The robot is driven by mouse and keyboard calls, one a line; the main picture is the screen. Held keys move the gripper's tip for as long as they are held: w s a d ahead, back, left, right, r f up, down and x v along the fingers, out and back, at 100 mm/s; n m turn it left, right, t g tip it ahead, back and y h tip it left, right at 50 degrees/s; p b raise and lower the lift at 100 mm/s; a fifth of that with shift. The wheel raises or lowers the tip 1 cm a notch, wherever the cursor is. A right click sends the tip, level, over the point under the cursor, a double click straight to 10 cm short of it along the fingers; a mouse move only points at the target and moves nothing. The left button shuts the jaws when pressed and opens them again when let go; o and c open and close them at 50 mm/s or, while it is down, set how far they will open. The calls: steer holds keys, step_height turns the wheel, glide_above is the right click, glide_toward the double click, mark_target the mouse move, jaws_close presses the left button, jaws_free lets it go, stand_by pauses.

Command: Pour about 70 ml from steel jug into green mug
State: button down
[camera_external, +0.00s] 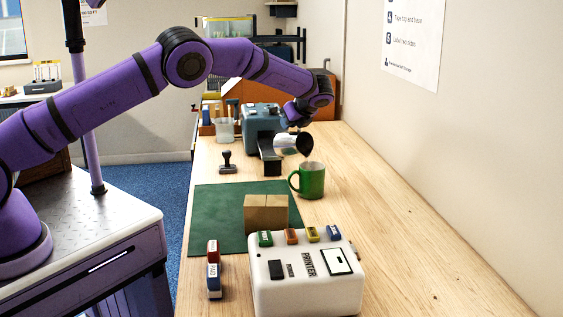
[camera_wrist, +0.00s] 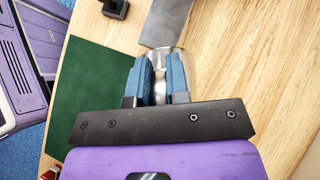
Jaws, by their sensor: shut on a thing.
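The steel jug (camera_external: 289,142) is tipped far over in the external view, with its dark mouth low on the right. It is above the green mug (camera_external: 313,182), which stands upright on the wooden bench. My gripper (camera_wrist: 160,66) is shut on the jug, and its blue fingers lie either side of the shiny metal (camera_wrist: 160,92) in the wrist view. I cannot make out a stream or the level inside the mug. The mug is not visible in the wrist view.
A blue-grey machine (camera_external: 262,122) stands just behind and left of the jug. A black stamp (camera_external: 227,162), a green mat (camera_external: 215,207), a cardboard box (camera_external: 266,212) and a white label printer (camera_external: 305,285) are nearby. The bench (camera_external: 400,235) is clear to the right, up to the wall.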

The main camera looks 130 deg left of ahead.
steer(key=shift+w+d+r+g+p, duration=0.2)
steer(key=shift+w+r+g+p, duration=0.15)
steer(key=shift+w+g+p, duration=0.25)
stand_by(0.6)
steer(key=shift+s+a+f+t, duration=0.1)
steer(key=shift+s+t, duration=0.2)
steer(key=s+t, duration=0.1)
steer(key=t, duration=0.1)
steer(key=s+f+t, duration=0.1)
steer(key=shift+s+a+h, duration=0.3)
steer(key=shift+a+h, duration=0.05)
steer(key=shift+h, duration=0.05)
steer(key=shift+f, duration=0.3)
steer(key=shift+s+a+f+t+b, duration=0.15)
steer(key=shift+s+f+t+b, duration=0.2)
steer(key=shift+f+t+b, duration=0.25)
steer(key=shift+s+f+t+h, duration=0.1)
steer(key=shift+f+t+h, duration=0.2)
steer(key=shift+f+t, duration=0.25)
steer(key=shift+r, duration=0.1)
steer(key=shift+s+a, duration=0.1)
steer(key=shift+s, duration=0.05)
